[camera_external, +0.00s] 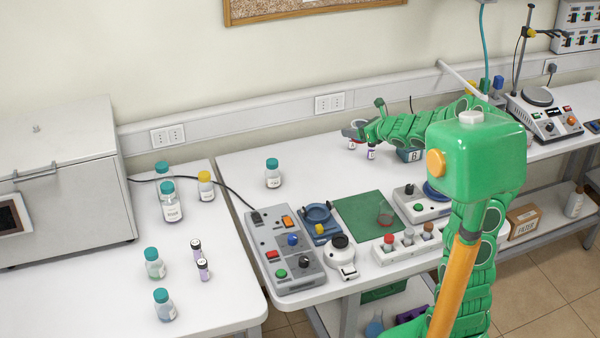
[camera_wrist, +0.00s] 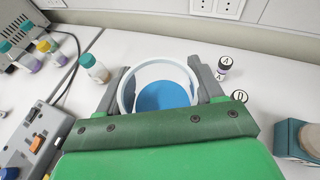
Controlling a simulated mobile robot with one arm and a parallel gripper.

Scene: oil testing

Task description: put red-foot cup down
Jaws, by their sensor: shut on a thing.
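My gripper (camera_wrist: 162,88) is shut on a round cup (camera_wrist: 163,96) with a pale rim and a blue inside, one grey finger on each side. The cup's foot is hidden in the wrist view, so its colour cannot be told there. In the external view my gripper (camera_external: 356,130) is over the back of the white bench, near the wall, and the cup is small and partly hidden by it. The gap between the cup and the bench cannot be told.
Small vials, one with a purple label (camera_external: 371,152), stand close beside my gripper. A box marked B (camera_external: 408,154) is to the right. A teal-capped bottle (camera_external: 272,174) stands left; bench between is clear.

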